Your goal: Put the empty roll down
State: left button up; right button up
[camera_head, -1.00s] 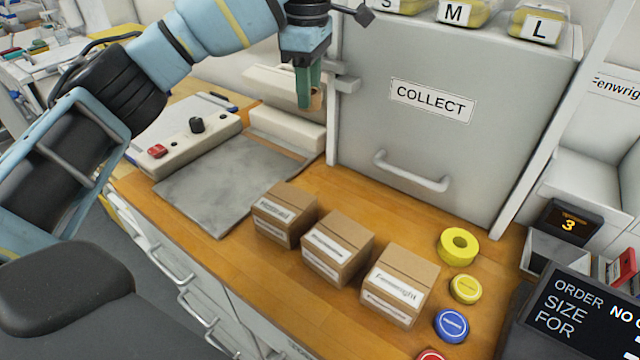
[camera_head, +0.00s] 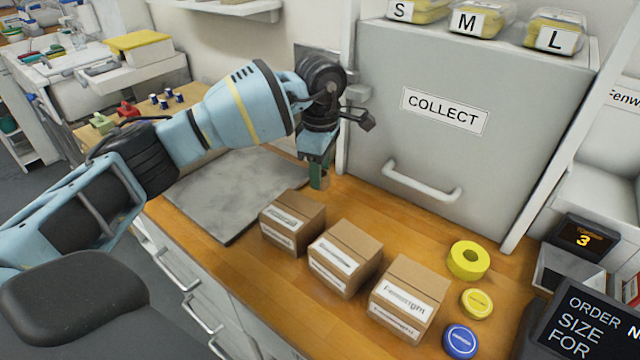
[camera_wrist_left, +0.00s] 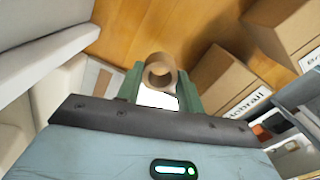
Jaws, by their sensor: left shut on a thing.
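The empty roll (camera_wrist_left: 159,69), a brown cardboard tube, sits between the two green fingers of my left gripper (camera_wrist_left: 160,92) in the left wrist view. In the head view my left gripper (camera_head: 318,178) is shut on it, low near the wooden counter, beside the left edge of the grey cabinet. The roll is mostly hidden by the fingers there. I cannot tell whether the roll touches the counter. My right gripper is not in view.
Several cardboard boxes (camera_head: 341,257) stand in a row on the counter (camera_head: 400,220). A yellow ring-shaped roll (camera_head: 468,260) and round tins (camera_head: 476,303) lie right of them. The COLLECT cabinet (camera_head: 430,75) stands behind. A grey mat (camera_head: 225,190) lies left of the gripper.

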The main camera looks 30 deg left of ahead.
pick_arm(q)
jog(key=shift+f, duration=2.05)
jog(key=shift+f, duration=0.15)
jog(key=o, duration=0.9)
jog(key=shift+o, duration=0.2)
notch_tip(320, 180, up, 12)
